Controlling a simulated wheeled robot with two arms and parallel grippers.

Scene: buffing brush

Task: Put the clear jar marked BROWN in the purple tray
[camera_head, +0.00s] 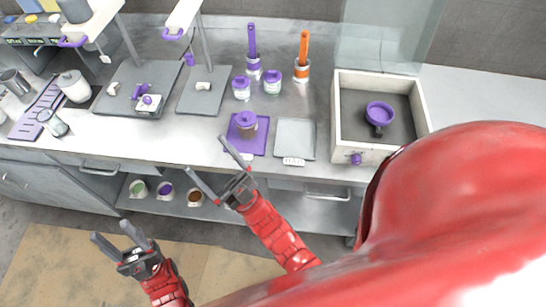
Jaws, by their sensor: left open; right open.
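A clear jar with brownish contents and a purple lid (247,124) stands upright on the purple tray (258,147). Its label is too small to read, but its contents suggest the BROWN jar. My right gripper (206,155) is open and empty, with its fingers at the counter's front edge, left of the purple tray and apart from the jar. My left gripper (109,229) is open and empty, low at the left in front of the counter, over the floor.
Two more purple-lidded jars, one at left (241,88) and one at right (272,83), stand behind the tray. Purple (253,48) and orange (303,55) handled brushes stand behind.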

